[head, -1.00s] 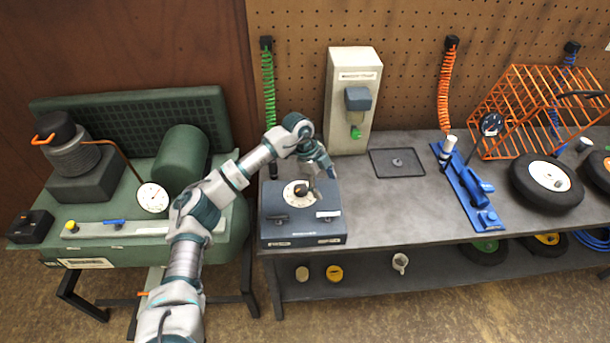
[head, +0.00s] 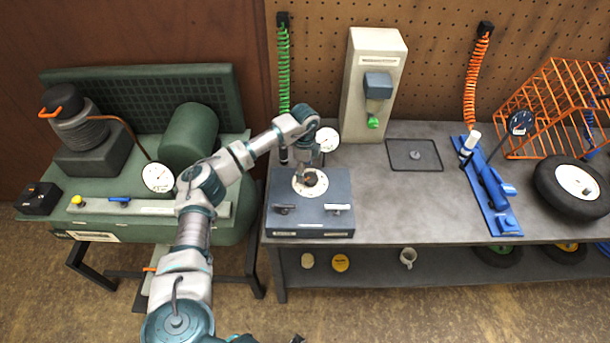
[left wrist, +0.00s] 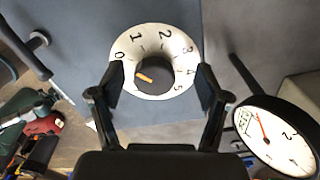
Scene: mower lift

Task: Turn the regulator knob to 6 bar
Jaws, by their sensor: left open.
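The regulator knob (head: 310,180) is dark, with a white numbered dial, on top of a blue-grey box (head: 336,212) on the bench. In the left wrist view the knob carries an orange mark (left wrist: 144,77) at its lower left; the dial ring (left wrist: 120,78) shows 0 to 5, and the bottom is partly hidden. My left gripper (head: 307,165) is above the knob, pointing down. In the left wrist view its open fingers (left wrist: 161,74) stand on either side of the knob, with gaps showing. A white gauge (head: 327,139) with a red needle stands behind the box.
Two small levers (head: 338,208) sit on the box's front. A green compressor (head: 190,136) stands left. A beige post (head: 372,85), a dark square tray (head: 415,155), a blue tool stand (head: 487,185) and a wheel (head: 573,186) are farther right. Bench between them is clear.

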